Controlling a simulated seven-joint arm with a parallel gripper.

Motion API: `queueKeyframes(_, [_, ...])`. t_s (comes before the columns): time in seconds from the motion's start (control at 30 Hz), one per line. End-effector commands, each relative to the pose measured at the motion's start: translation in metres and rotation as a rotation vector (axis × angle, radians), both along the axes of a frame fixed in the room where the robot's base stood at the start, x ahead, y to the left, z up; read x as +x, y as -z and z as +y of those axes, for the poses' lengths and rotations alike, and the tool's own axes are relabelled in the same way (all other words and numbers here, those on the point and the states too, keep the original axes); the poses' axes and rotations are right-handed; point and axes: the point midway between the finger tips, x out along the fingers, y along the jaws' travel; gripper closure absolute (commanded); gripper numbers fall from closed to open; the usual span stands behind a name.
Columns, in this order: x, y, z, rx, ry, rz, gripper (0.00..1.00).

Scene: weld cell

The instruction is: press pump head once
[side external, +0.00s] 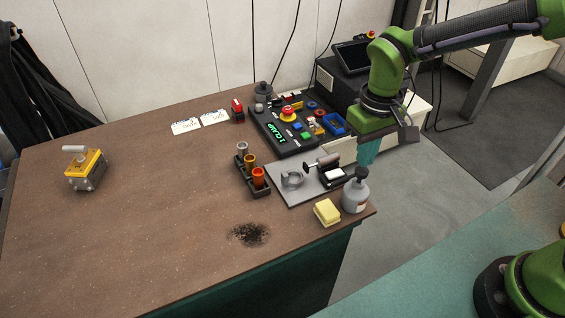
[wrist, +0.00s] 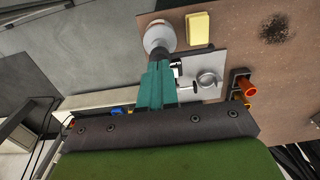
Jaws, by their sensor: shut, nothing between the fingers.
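A grey bottle (side external: 355,196) with a black pump head (side external: 361,173) stands at the right corner of the brown table (side external: 150,220), beside a yellow sponge (side external: 327,212). My gripper (side external: 366,160) points down with its teal fingers shut and empty. In the side view its fingertips appear just above the pump head; I cannot tell whether they touch. In the wrist view the gripper (wrist: 158,64) reaches toward the round bottle (wrist: 159,37), and its fingertips lie near the bottle's lower edge. The pump head is partly seen there.
A grey plate (side external: 290,192) with a ring clamp and roller lies left of the bottle. Dark crumbs (side external: 249,234) lie in front. The table's middle is clear.

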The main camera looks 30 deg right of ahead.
Motion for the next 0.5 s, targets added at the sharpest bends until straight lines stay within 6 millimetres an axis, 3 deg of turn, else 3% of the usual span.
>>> queueKeyframes(0.5, [0.001, -0.047, 0.0, 0.001, 0.0, -0.003, 1.0])
